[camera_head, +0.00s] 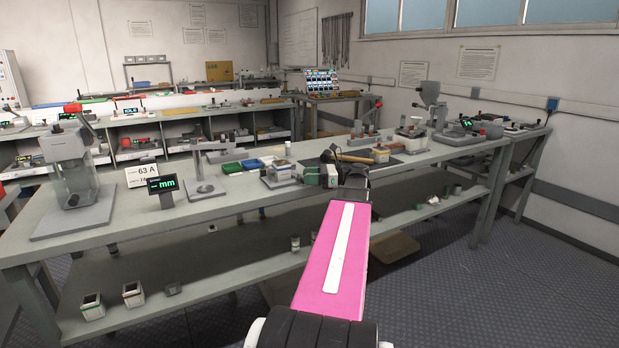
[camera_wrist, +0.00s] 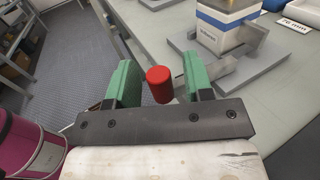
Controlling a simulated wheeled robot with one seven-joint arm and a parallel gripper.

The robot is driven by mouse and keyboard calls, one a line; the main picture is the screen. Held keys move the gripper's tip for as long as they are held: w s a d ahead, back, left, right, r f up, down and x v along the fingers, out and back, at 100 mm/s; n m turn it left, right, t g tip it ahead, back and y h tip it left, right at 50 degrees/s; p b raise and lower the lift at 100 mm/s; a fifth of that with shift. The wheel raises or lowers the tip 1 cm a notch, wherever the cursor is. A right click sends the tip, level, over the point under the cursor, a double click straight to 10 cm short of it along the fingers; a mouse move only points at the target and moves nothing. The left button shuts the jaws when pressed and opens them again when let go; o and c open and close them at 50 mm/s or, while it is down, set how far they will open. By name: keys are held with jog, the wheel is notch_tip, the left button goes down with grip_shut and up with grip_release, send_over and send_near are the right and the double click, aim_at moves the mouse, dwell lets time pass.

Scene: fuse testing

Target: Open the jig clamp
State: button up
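The jig (camera_wrist: 252,66) is a grey metal fixture on a flat plate, seen at the upper right of the wrist view. A white block with a blue band (camera_wrist: 222,32) sits in it. The clamp handle ends in a red cylindrical knob (camera_wrist: 158,84). My gripper (camera_wrist: 158,66) is open, with one green finger on each side of the knob and visible gaps between. I cannot tell how deep the knob sits between the fingers. In the head view my gripper (camera_head: 329,173) is over the bench's front edge, just right of the jig (camera_head: 281,176); the knob is hidden there.
The grey bench (camera_head: 130,232) holds a mm display (camera_head: 162,185), a stand (camera_head: 205,182), green and blue bins (camera_head: 242,165) and a hammer (camera_head: 350,156) behind my gripper. A lower shelf (camera_head: 215,279) carries small blocks. Floor (camera_head: 470,280) at right is clear.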

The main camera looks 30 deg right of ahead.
jog(key=shift+d, duration=0.1)
jog(key=v, duration=1)
jog(key=shift+s+d, duration=0.2)
jog(key=shift+d, duration=0.05)
